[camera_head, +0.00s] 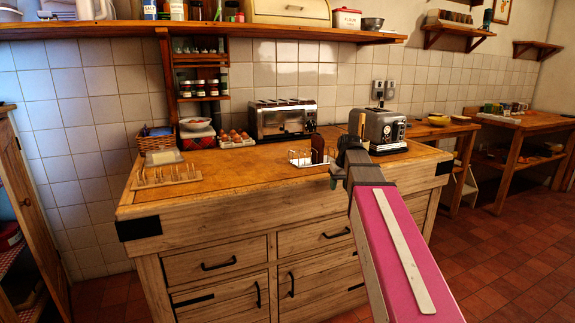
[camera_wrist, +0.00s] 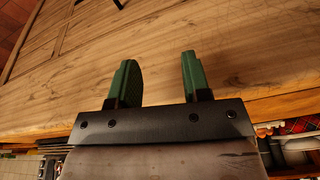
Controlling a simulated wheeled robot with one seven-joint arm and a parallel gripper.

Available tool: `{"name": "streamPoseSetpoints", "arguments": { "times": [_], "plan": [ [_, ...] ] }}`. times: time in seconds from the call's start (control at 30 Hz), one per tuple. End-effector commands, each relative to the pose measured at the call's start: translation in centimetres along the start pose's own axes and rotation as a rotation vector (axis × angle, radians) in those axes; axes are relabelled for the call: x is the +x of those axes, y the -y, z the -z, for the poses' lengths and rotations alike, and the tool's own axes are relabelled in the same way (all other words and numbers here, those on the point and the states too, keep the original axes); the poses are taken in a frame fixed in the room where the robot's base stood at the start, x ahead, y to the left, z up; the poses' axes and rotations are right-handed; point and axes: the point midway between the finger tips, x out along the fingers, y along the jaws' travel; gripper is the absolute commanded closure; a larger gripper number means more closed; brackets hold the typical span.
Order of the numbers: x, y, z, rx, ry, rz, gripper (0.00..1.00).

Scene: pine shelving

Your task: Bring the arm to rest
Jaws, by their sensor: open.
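My pink arm reaches up from the lower right in the head view. My gripper (camera_head: 345,158) is at its end, by the right part of the wooden counter (camera_head: 235,175), and it covers part of the view near the smaller toaster (camera_head: 384,130). Its fingers are hard to make out there. In the wrist view, the two green fingers of my gripper (camera_wrist: 160,65) stand apart with nothing between them. Wood surface (camera_wrist: 240,60) fills the view beyond them. I cannot tell the exact gap between gripper and counter.
A wire rack (camera_head: 298,160) with a dark slice (camera_head: 317,149) stands just left of my gripper. A wide toaster (camera_head: 283,118), eggs (camera_head: 235,137) and a wooden rack (camera_head: 166,178) stand on the counter. A shelf (camera_head: 200,29) runs above. Red tiled floor (camera_head: 500,250) is open at right.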

Motion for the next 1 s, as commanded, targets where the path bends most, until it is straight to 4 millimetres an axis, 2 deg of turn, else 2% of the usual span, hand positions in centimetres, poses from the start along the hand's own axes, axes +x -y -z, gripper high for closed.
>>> {"name": "streamPoseSetpoints", "arguments": {
  "times": [0.03,0.2,0.5,0.8,1.0],
  "plan": [
    [1.8,0.2,-1.5,0.011,0.016,-0.002,0.56],
    [7.2,0.8,-5.3,0.052,0.055,-0.01,0.56],
    [15.3,1.8,-13.0,0.122,0.127,-0.031,0.56],
    [21.6,3.1,-21.2,0.181,0.193,-0.056,0.56],
    [23.8,3.6,-24.8,0.204,0.221,-0.069,0.56]
  ]
}}
